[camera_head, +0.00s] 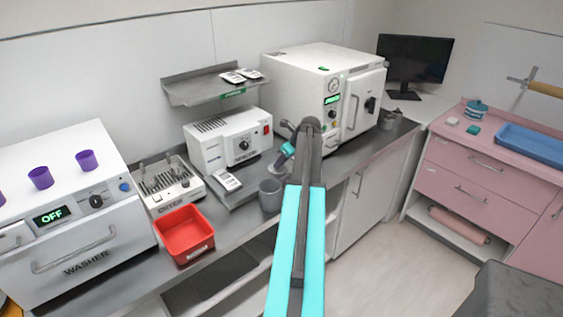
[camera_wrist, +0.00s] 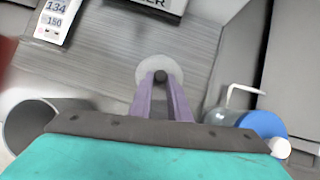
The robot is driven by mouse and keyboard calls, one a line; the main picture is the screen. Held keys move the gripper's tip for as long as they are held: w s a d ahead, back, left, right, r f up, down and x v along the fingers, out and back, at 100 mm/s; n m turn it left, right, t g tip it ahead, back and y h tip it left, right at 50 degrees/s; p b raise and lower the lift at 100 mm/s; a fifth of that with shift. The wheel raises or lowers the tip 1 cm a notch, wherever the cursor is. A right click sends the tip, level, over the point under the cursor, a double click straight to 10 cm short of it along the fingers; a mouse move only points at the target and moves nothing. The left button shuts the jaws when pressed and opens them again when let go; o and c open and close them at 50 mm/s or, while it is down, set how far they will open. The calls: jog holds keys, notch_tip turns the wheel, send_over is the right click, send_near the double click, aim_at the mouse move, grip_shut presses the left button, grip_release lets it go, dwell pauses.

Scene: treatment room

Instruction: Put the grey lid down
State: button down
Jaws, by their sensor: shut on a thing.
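My gripper (camera_head: 284,159) reaches over the counter in front of the sealer. In the wrist view its purple fingers (camera_wrist: 161,84) are shut on the dark knob of the round grey lid (camera_wrist: 146,71). The lid is level or nearly so, over bare counter; I cannot tell whether it touches the counter. In the head view the lid (camera_head: 276,171) shows partly behind my gripper. A grey open pot (camera_head: 269,198) stands on the counter just in front of the lid. The pot also shows at the left of the wrist view (camera_wrist: 14,128), apart from the lid.
The sealer (camera_head: 213,150) stands behind, with a printed white card (camera_head: 227,181) in front. A red bin (camera_head: 183,236) and a washer (camera_head: 75,225) are further left. A sterilizer (camera_head: 300,85) is to the right. A blue-topped bottle (camera_wrist: 262,123) is right of my fingers.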

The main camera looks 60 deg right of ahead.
jog(key=shift+f, duration=0.1)
jog(key=c, duration=1.7)
grip_release()
jog(key=shift+o, duration=0.2)
jog(key=shift+r, duration=0.2)
jog(key=b+v, duration=0.3)
jog(key=v, duration=0.8)
jog(key=shift+s+r, duration=0.3)
jog(key=shift+r, duration=0.05)
